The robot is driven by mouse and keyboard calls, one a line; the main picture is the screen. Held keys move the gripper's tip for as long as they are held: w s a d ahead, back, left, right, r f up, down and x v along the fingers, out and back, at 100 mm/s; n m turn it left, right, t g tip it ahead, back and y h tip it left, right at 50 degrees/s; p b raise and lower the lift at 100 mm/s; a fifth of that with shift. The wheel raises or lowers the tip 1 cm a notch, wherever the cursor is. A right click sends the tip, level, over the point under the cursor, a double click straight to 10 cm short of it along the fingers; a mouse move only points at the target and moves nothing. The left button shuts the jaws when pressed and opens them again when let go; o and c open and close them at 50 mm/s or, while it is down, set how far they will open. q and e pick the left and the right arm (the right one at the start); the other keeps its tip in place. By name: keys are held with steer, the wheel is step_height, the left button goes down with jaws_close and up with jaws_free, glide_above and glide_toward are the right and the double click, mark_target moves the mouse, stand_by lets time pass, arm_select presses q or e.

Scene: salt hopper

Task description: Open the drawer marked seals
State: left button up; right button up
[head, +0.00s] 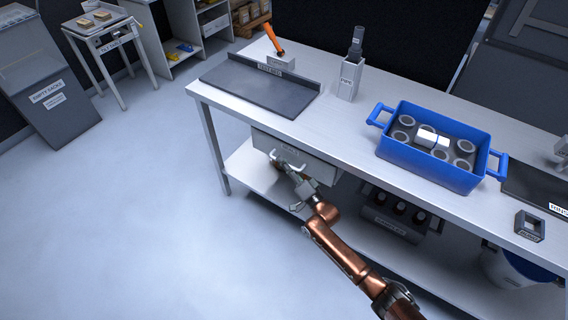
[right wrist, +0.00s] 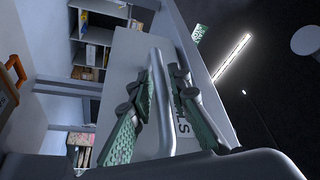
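The drawer (head: 318,168) is a pale grey front under the left part of the workbench and looks shut. Its label is mostly hidden in the head view; in the right wrist view the letters "LS" show on the drawer front (right wrist: 127,60). A pale bar handle (right wrist: 160,128) runs across it. My right gripper (head: 283,165) is at the handle. In the right wrist view my right gripper (right wrist: 163,78) has its green-padded fingers on either side of the bar, tips closed in against it. My left gripper is not in view.
The workbench (head: 350,115) carries a dark tray (head: 260,88), a grey holder (head: 349,80) and a blue crate (head: 430,165) with several rings. A dark bottle rack (head: 390,222) stands on the lower shelf right of the drawer. The floor (head: 130,210) in front is clear.

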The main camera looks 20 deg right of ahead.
jaws_close()
stand_by(0.4)
